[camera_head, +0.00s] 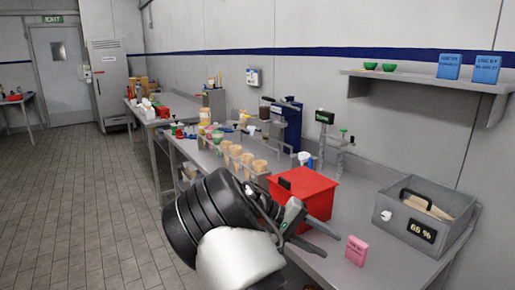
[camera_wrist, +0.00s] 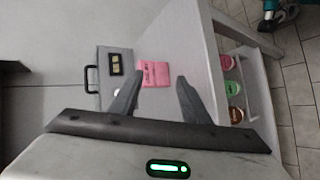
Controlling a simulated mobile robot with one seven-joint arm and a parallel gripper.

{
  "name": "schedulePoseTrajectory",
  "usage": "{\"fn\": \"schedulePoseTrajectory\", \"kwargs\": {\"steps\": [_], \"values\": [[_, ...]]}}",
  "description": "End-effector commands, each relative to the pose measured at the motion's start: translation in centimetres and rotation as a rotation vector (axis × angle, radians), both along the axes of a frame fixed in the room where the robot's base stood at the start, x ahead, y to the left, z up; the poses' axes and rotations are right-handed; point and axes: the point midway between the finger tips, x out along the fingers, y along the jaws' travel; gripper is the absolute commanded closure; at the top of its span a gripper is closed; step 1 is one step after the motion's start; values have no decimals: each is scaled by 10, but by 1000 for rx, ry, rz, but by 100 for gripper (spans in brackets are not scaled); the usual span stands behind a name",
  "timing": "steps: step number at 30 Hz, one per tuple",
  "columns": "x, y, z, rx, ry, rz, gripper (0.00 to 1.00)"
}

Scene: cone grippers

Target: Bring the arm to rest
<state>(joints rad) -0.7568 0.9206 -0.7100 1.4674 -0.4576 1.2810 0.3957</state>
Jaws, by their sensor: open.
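My gripper (camera_head: 328,243) is in front of the red box, over the front part of the grey counter (camera_head: 395,270). Its two dark fingers are spread apart with nothing held between them, and the wrist view shows the same gap (camera_wrist: 161,80). A small pink box (camera_head: 356,250) stands on the counter just right of the fingertips. In the wrist view the pink box (camera_wrist: 154,73) shows beyond the gap between the fingers, apart from them. My arm is stretched out over the counter edge and hides part of the counter.
A red box (camera_head: 303,190) stands close behind my gripper. A grey bin (camera_head: 445,240) marked 65 % stands at the right. Several cones (camera_head: 246,160) stand in a rack farther back. A wall shelf (camera_head: 425,80) holds blue boxes and green bowls. The tiled floor (camera_head: 80,210) at left is clear.

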Motion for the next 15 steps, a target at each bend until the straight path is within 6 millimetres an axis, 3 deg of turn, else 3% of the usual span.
{"fn": "schedulePoseTrajectory", "kwargs": {"steps": [3,6,15], "values": [[-33,-17,12,220,-4,-65,57],[-60,-20,24,401,-21,-88,57],[-143,-1,80,832,-171,-32,57]]}}
